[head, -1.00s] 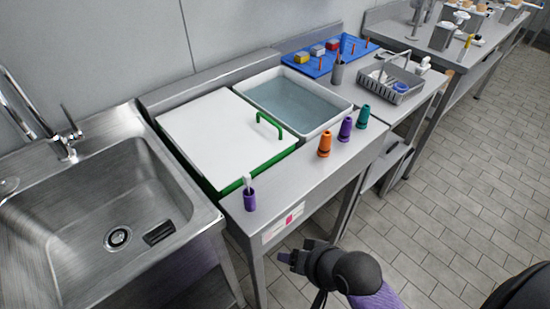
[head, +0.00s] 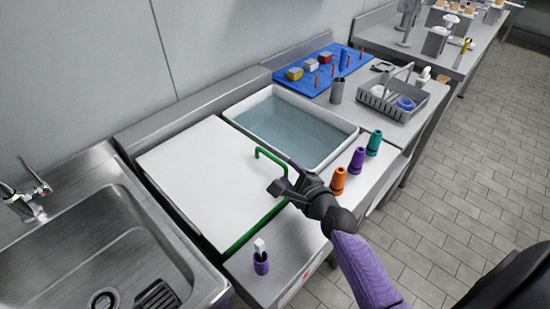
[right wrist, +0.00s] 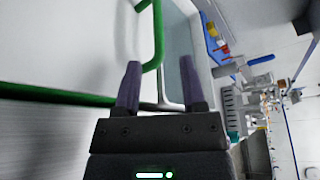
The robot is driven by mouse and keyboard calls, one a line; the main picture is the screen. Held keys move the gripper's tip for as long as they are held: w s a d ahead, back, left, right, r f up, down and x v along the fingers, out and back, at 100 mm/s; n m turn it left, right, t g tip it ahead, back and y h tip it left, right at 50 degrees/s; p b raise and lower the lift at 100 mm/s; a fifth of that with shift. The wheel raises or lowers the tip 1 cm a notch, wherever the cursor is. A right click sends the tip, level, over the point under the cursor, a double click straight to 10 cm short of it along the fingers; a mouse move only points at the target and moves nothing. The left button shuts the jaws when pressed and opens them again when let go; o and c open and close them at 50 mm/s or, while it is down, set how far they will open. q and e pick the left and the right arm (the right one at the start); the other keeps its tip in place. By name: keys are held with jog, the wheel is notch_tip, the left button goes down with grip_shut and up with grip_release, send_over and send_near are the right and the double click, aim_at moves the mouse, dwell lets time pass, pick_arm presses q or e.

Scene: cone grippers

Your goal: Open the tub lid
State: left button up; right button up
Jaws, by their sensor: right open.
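The tub lid (head: 200,180) is a flat white panel lying over the green-edged tub (head: 262,226) beside the sink. Its green bar handle (head: 270,156) rises at the right side of the lid. My right gripper (head: 283,177) is open and empty, right at the handle in the head view and hiding part of it. In the right wrist view, the green handle (right wrist: 159,35) passes just beyond the gap between the two fingers (right wrist: 160,78), nearer the left finger. I cannot tell whether it touches a finger. My left gripper is not in view.
A white basin of water (head: 290,130) stands behind the lid. Orange (head: 338,182), purple (head: 356,161) and teal (head: 373,143) bottles stand along the counter's right edge, close to my right arm. A purple holder (head: 261,262) stands in front, near the sink (head: 100,240).

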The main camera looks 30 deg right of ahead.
aim_at(282, 166)
jog(key=b+x, duration=0.1)
jog(key=x, duration=0.4)
jog(key=shift+s+f, duration=0.1)
jog(key=shift+f, duration=0.05)
jog(key=shift+w+b, duration=0.4)
jog(key=shift+w, duration=0.25)
jog(key=shift+a, duration=0.1)
grip_shut()
dwell(0.5)
